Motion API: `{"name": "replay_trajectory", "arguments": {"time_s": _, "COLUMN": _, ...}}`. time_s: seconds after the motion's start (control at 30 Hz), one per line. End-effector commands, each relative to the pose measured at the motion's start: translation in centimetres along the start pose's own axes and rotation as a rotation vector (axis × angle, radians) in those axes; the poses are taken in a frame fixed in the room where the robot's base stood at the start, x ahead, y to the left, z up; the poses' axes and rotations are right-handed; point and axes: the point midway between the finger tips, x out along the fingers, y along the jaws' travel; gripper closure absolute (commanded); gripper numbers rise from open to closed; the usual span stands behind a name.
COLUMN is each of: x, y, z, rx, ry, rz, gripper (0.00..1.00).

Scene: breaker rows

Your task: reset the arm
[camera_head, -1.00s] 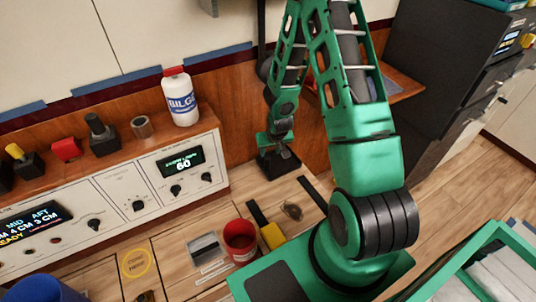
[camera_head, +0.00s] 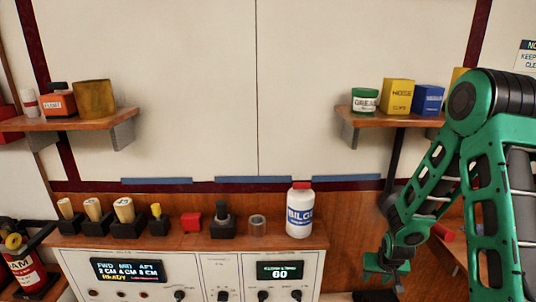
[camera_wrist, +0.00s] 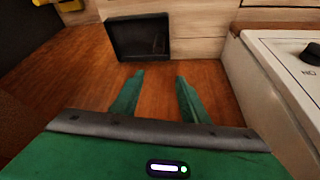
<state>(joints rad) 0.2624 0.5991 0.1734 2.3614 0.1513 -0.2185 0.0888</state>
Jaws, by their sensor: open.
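My green arm stands at the right of the head view and is bent, with its wrist hanging down. My gripper (camera_head: 385,276) is at the low end of it, right of the control panel. In the wrist view my gripper (camera_wrist: 158,85) shows two green fingers spread apart, with nothing between them. Beyond the fingertips is a brown wooden surface with a black box-like thing (camera_wrist: 140,37) standing at its far side.
The white control panel (camera_head: 215,272) has knobs and lit displays. A right shelf (camera_head: 380,118) holds small boxes near my arm. A left shelf (camera_head: 70,124) holds more.

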Motion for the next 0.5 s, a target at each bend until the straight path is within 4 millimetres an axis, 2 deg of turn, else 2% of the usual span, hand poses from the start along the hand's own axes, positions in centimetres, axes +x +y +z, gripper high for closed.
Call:
{"name": "replay_trajectory", "arguments": {"time_s": 0.03, "x": -1.8, "y": -0.2, "z": -0.8, "rx": -0.010, "ry": 0.009, "rz": 0.001, "gripper": 0.59}}
{"name": "replay_trajectory", "arguments": {"time_s": 0.2, "x": -7.2, "y": -0.9, "z": -1.9, "rx": -0.040, "ry": 0.008, "rz": -0.002, "gripper": 0.59}}
{"name": "replay_trajectory", "arguments": {"time_s": 0.5, "x": -16.6, "y": -2.2, "z": -1.9, "rx": -0.090, "ry": 0.007, "rz": -0.017, "gripper": 0.59}}
